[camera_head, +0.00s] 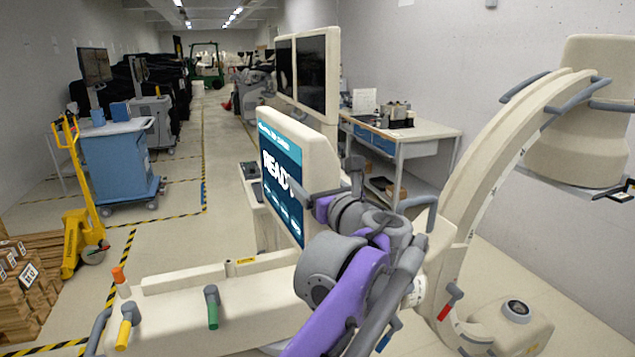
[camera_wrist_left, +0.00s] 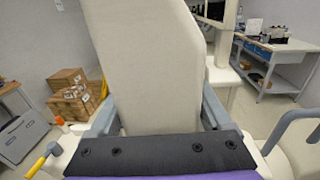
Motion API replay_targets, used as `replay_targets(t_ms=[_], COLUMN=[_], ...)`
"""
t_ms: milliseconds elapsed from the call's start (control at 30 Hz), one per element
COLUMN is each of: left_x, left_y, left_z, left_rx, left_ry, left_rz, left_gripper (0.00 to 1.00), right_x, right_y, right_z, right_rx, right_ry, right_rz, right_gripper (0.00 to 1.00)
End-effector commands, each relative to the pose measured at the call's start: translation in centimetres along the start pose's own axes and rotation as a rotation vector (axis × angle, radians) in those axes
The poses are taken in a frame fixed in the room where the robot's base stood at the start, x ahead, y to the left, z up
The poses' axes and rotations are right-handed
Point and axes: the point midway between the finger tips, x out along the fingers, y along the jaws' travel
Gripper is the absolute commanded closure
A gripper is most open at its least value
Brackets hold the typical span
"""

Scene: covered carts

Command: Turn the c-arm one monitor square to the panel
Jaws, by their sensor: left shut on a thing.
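The c-arm one monitor (camera_head: 318,155) is a thick cream slab near the middle of the head view. Its blue READY screen (camera_head: 282,180) faces left and is seen at a slant. My left gripper (camera_head: 342,186) is shut on the monitor's near side edge. In the left wrist view, the fingers of my left gripper (camera_wrist_left: 158,116) lie on both sides of the cream monitor (camera_wrist_left: 152,60). The cream c-arm base (camera_head: 190,315) runs below it with coloured handles. I cannot tell which surface is the panel. My right gripper is not seen.
The large curved c-arm (camera_head: 490,150) rises at the right. Two dark screens (camera_head: 311,73) and a workbench (camera_head: 420,138) stand behind. A blue cart (camera_head: 118,165), a yellow pallet jack (camera_head: 80,225) and stacked boxes (camera_head: 22,290) are at the left. The floor between is clear.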

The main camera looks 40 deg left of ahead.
Motion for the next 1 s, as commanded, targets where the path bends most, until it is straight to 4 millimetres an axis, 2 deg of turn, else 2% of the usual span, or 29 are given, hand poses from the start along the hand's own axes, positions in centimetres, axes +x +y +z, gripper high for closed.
replay_targets(t_ms=[33,67,133,333,433,800,1000], left_x=[0.3,0.3,0.3,0.1,-0.8,-7.7,-10.0], left_y=[0.8,0.7,0.7,0.6,0.5,0.2,0.3], left_z=[0.2,0.2,0.2,0.2,0.1,0.0,0.1], left_rx=[0.003,0.003,0.002,0.001,0.001,0.003,0.003], left_ry=[-0.005,-0.005,-0.005,-0.004,-0.003,-0.003,-0.004], left_rz=[0.026,0.025,0.024,0.022,0.019,0.012,0.016], left_gripper=[1.0,0.13,0.01,0.0,0.0,0.0,0.0], right_x=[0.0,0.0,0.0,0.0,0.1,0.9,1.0], right_y=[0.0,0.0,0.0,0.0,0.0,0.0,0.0], right_z=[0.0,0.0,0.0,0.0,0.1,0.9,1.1], right_rx=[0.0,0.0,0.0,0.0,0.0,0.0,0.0], right_ry=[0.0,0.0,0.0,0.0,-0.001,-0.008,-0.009], right_rz=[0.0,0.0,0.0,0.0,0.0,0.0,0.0], right_gripper=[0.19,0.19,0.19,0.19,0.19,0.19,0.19])
